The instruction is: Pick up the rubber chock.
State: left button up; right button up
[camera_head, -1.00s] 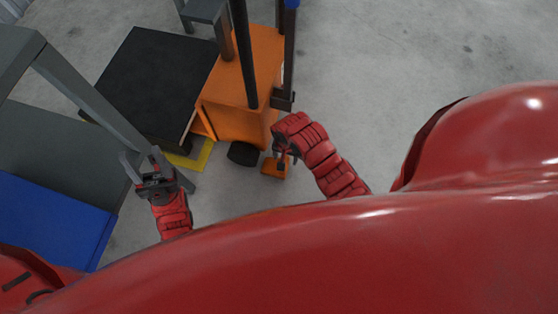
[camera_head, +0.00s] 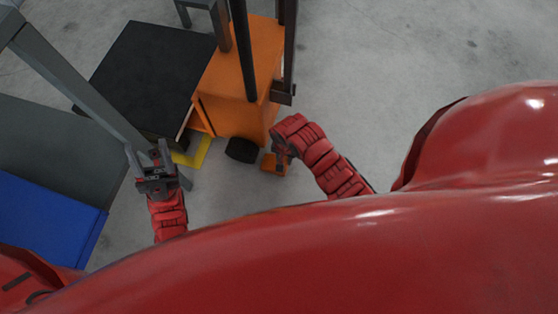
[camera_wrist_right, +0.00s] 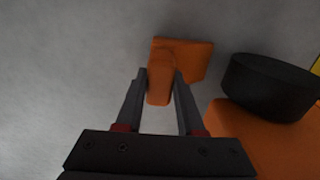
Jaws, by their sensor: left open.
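The rubber chock (camera_head: 274,163) is a small orange block on the floor beside a black wheel. In the right wrist view the chock (camera_wrist_right: 184,57) shows a flat base and a narrower raised part. My right gripper (camera_head: 283,154) is at the chock. In the right wrist view its two fingers (camera_wrist_right: 162,74) lie close along both sides of the raised part and look shut on it. The chock appears still on the floor. My left gripper (camera_head: 148,153) is open and empty, away to the left with its fingers upward in the picture.
An orange cart (camera_head: 232,95) with dark posts stands just behind the chock. Its black wheel (camera_head: 241,150) is close to the chock's left. A black-topped box (camera_head: 150,75), a yellow piece (camera_head: 193,152) and a blue panel (camera_head: 45,220) lie left. Floor on the right is clear.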

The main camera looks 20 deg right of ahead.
grip_shut()
dwell(0.9)
